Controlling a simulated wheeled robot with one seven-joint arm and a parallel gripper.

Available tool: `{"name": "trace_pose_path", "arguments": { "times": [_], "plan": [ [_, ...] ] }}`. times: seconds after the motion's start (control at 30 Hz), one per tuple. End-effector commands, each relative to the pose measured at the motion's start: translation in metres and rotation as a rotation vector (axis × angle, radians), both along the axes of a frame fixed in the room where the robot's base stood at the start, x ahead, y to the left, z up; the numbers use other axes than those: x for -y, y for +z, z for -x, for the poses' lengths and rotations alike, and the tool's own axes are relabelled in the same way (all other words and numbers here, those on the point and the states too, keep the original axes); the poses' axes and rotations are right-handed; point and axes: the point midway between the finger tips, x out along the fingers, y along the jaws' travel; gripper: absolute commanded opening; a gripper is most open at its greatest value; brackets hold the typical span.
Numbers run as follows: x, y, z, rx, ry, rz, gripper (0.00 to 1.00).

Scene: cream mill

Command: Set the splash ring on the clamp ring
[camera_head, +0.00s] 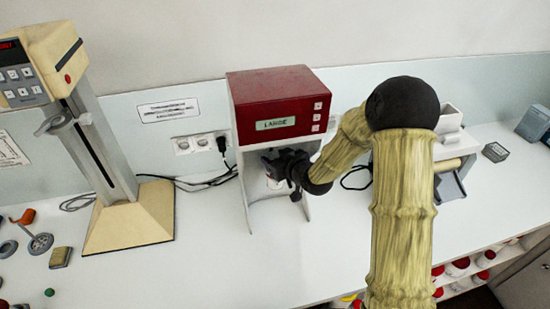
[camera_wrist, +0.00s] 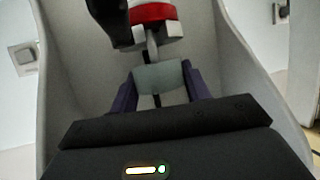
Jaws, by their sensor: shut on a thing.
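My gripper (camera_head: 285,175) is inside the open bay of the red-topped mill (camera_head: 278,100), under its red head. In the wrist view my gripper (camera_wrist: 160,85) has its two dark blue fingers shut on a pale grey-green block (camera_wrist: 160,76). A thin grey stem runs from this block towards a red and white round part (camera_wrist: 152,14), cut off by the top edge. I cannot tell whether the block belongs to the splash ring, or which part is the clamp ring. A small white piece (camera_head: 274,184) shows below my gripper in the head view, mostly hidden.
The mill's pale side walls (camera_wrist: 235,60) stand close on both sides of my gripper. A tall column instrument (camera_head: 125,215) with a grey ring arm (camera_head: 62,122) stands at left. Small loose parts (camera_head: 40,243) lie at far left. The front of the bench is clear.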

Motion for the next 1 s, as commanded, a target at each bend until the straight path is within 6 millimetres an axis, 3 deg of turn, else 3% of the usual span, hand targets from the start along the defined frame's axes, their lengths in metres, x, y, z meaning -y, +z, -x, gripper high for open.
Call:
{"name": "trace_pose_path", "arguments": {
  "times": [1.0],
  "plan": [
    [0.0,-0.0047,0.0,0.0,0.0,0.0,0.26]
  ]
}}
